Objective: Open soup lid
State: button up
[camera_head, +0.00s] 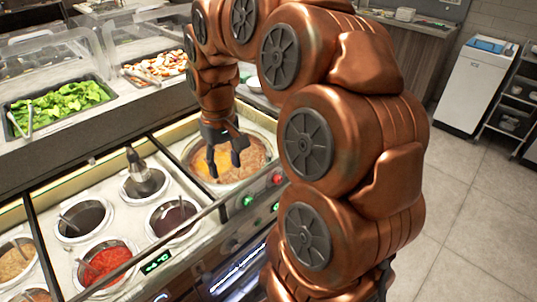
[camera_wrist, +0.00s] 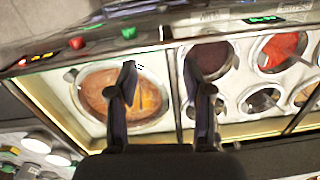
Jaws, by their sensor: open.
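A large round soup well (camera_head: 258,155) with orange-brown soup is set in the counter below my gripper (camera_head: 225,160). The soup well also shows in the wrist view (camera_wrist: 98,97), left of middle, with a pale rim around it. I cannot tell whether a clear lid covers the soup, and no lid handle can be made out. My gripper is open, with its fingers pointing down and nothing seen between them. In the wrist view the left finger of my gripper (camera_wrist: 165,78) crosses the soup and the right finger is over the counter beside it.
Smaller sauce wells sit left of the soup, including red sauce (camera_head: 105,262) and dark sauce (camera_head: 172,218); a dark-handled utensil (camera_head: 136,163) stands up from one. Salad trays (camera_head: 62,103) under clear guards line the back. Lit buttons (camera_head: 248,200) are on the counter front.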

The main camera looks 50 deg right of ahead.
jog(key=w+d+f+m, duration=0.2)
jog(key=w+d, duration=0.2)
jog(key=d, duration=0.7)
jog(key=m+b, duration=0.1)
send_over(269, 153)
jog(key=shift+a+f, duration=0.2)
jog(key=shift+f, duration=0.6)
jog(key=shift+d+f, duration=0.15)
jog(key=shift+d, duration=0.05)
jog(key=shift+f, duration=0.3)
jog(key=shift+f+p, duration=0.65)
jog(key=shift+f, duration=2.8)
jog(key=shift+a, duration=0.1)
grip_shut()
